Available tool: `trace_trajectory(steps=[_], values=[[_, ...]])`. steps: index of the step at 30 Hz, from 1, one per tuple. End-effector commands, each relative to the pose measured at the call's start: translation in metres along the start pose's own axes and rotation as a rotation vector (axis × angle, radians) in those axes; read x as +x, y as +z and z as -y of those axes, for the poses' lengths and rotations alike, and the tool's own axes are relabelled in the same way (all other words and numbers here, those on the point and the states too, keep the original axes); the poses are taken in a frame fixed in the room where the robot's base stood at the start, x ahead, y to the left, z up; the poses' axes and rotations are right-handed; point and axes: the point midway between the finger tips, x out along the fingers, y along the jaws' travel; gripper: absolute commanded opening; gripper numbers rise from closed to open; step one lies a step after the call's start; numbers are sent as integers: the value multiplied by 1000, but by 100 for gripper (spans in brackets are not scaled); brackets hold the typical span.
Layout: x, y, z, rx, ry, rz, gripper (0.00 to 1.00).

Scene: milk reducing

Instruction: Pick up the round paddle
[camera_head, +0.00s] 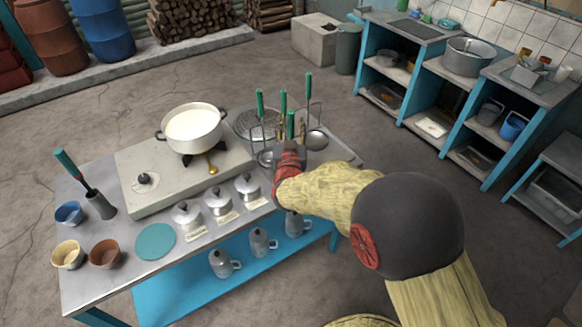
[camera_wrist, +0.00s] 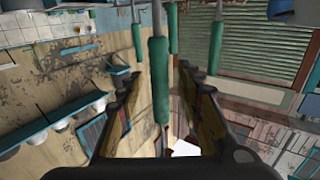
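Several long utensils with green handles stand in a wire rack (camera_head: 262,140) at the table's right end. A ladle bowl (camera_head: 316,140) shows at the rack's right side. I cannot tell for sure which utensil is the round paddle, as lower ends are partly hidden by the rack and my gripper. My gripper (camera_head: 289,150) is at the front of the rack. In the wrist view, my gripper (camera_wrist: 159,82) has its fingers apart, with a green handle (camera_wrist: 158,70) showing between them and clear gaps on both sides.
A pot of milk (camera_head: 194,127) stands on the stove (camera_head: 130,165) left of the rack. Lidded metal canisters (camera_head: 220,201) and a teal disc (camera_head: 156,242) are in front. Mugs (camera_head: 259,243) are on or by the lower blue shelf. Blue shelving (camera_head: 430,75) stands behind right.

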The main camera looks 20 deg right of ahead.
Motion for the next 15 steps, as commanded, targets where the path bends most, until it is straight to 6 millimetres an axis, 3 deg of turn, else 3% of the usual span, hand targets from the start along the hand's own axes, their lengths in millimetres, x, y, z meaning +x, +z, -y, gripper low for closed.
trace_trajectory(steps=[6,15], values=[[0,-1,0,0,0,0,35],[0,-1,0,0,-1,0,18]])
